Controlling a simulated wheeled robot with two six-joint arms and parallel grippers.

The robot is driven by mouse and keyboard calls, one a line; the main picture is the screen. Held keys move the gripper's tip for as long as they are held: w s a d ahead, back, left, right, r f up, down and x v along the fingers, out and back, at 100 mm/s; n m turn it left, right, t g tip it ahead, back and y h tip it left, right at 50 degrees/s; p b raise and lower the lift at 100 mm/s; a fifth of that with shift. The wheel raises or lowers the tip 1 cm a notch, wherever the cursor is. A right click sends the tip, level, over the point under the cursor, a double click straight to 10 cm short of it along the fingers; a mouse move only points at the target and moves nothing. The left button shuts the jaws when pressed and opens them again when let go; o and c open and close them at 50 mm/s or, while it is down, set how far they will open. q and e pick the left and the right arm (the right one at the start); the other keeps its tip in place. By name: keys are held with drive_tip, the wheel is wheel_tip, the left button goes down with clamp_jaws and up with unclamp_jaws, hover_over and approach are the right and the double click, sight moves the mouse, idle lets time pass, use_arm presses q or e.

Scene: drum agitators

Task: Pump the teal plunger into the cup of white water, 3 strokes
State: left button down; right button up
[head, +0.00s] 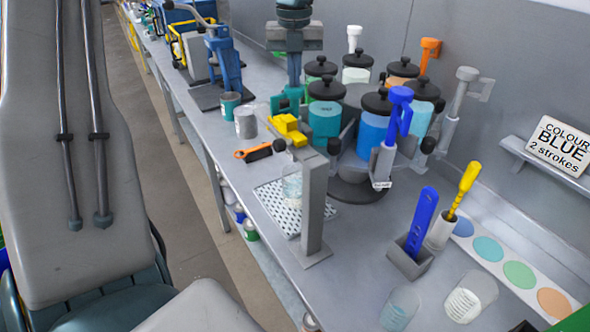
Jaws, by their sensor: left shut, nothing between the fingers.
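The teal plunger (286,103) stands beside the teal drum (325,122) at the front left of a round stand of drums. My left gripper (294,76) points down from the top of the picture, shut and empty, with its fingertips right above or on the plunger's head. Whether they touch cannot be told. A clear cup (291,188) with pale contents stands on the white perforated tray (268,200), below and in front of the plunger. A grey post (315,205) partly hides cup and tray. My right gripper is not in view.
Blue (402,97), orange (430,48), grey (467,75) and white (354,36) plungers surround the stand. A yellow block (288,130) sits near the post. Clear cups (470,297) stand at the front right. A sign (560,146) reads "COLOUR BLUE 2 strokes".

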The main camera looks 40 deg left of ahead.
use_arm(q)
drive_tip(key=shift+r+p, duration=1.1)
drive_tip(key=shift+r, duration=0.2)
drive_tip(key=shift+r+p, duration=1.7)
wheel_tip(320, 180, up, 6)
drive_tip(key=p, duration=0.6)
